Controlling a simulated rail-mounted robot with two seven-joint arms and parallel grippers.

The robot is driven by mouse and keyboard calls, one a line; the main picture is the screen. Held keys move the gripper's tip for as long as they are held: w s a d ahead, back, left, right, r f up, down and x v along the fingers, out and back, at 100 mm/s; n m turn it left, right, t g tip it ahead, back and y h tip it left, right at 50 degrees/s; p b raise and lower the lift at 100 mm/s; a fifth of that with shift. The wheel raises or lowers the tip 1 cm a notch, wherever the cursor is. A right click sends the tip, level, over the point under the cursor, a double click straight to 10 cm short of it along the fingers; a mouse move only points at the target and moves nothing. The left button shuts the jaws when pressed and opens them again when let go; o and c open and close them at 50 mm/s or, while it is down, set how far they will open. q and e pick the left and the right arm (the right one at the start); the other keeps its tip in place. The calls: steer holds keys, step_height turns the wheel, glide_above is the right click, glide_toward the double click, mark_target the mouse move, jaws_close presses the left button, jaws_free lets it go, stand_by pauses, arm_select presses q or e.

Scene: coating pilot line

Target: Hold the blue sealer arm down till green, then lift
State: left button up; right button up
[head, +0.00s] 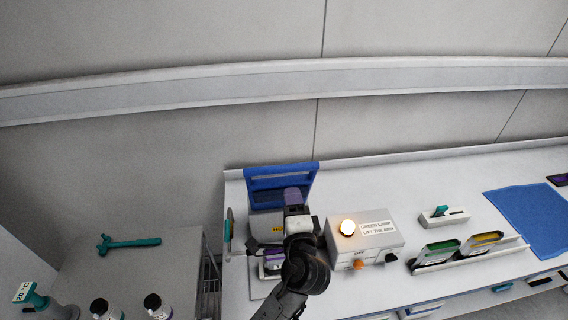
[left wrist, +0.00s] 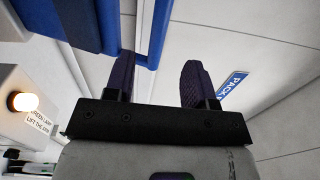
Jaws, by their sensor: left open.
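The blue sealer arm (head: 280,177) stands raised at the back of the sealer, near the wall side of the bench. In the left wrist view its blue frame (left wrist: 76,22) fills the upper left. My left gripper (head: 294,194) is open, in front of the blue arm. Its purple fingers (left wrist: 160,82) point towards the blue frame, with a blue bar close to the left finger; I cannot tell whether they touch. The lamp (head: 347,228) on the white box glows warm yellow-white, not green. My wrist hides much of the sealer base. My right gripper is not in view.
The lamp box (head: 378,246) with its label stands right of the sealer. A rack with green and yellow cards (head: 470,254) and a blue mat (head: 528,214) lie further right. A side table (head: 150,270) at left holds a teal tool (head: 130,242) and bottles.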

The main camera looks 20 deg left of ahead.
mark_target(285, 172)
arm_select(q)
steer(key=p+x, duration=0.2)
steer(key=x, duration=0.9)
steer(key=shift+r+p, duration=0.15)
steer(key=shift+p, duration=0.15)
steer(key=shift+x, duration=0.85)
jaws_close()
